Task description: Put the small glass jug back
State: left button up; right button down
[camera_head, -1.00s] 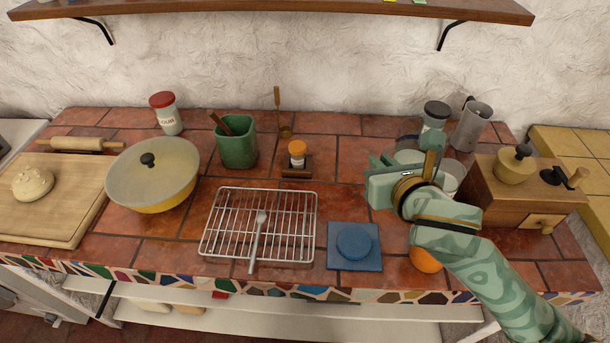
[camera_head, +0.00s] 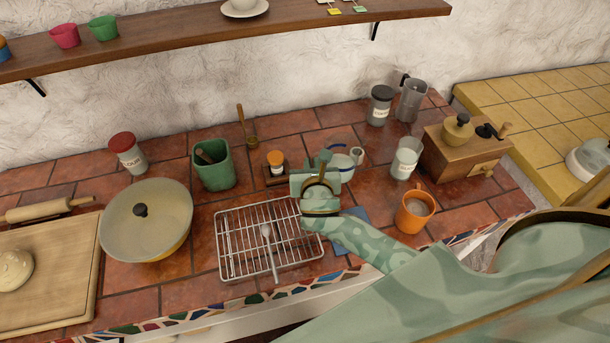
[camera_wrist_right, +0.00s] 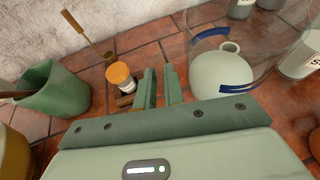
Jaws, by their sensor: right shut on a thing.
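The small glass jug (camera_wrist_right: 236,90) is clear with blue bands. It shows beside my right gripper (camera_wrist_right: 158,88) in the right wrist view, to the right of the fingers. The gripper is shut on it, though the exact contact is hard to see. In the head view the jug (camera_head: 341,164) is just right of the gripper (camera_head: 318,168), partly covered by it. A pale round pot with a narrow neck (camera_wrist_right: 218,75) shows through or behind the glass. The blue square mat (camera_head: 355,215) is mostly hidden under my right forearm. My left gripper is out of view.
A wire rack (camera_head: 235,265) lies left of the arm. Around the gripper stand a spice jar (camera_head: 276,160), a green pot (camera_head: 214,172), a white canister (camera_head: 406,158), an orange mug (camera_head: 415,210) and a wooden grinder (camera_head: 465,158). A shelf (camera_head: 200,35) hangs above.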

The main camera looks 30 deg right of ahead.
jog(key=w+f, duration=0.1)
jog(key=f, duration=0.1)
jog(key=w+f+b, duration=0.1)
jog(key=w+f, duration=0.1)
jog(key=shift+w+a+f, duration=0.15)
jog(key=shift+f, duration=0.2)
notch_tip(320, 180, down, 3)
jog(key=shift+w+f+b, duration=0.15)
jog(key=shift+b, duration=0.75)
jog(key=c, duration=1.5)
grip_release()
jog(key=shift+f, duration=0.1)
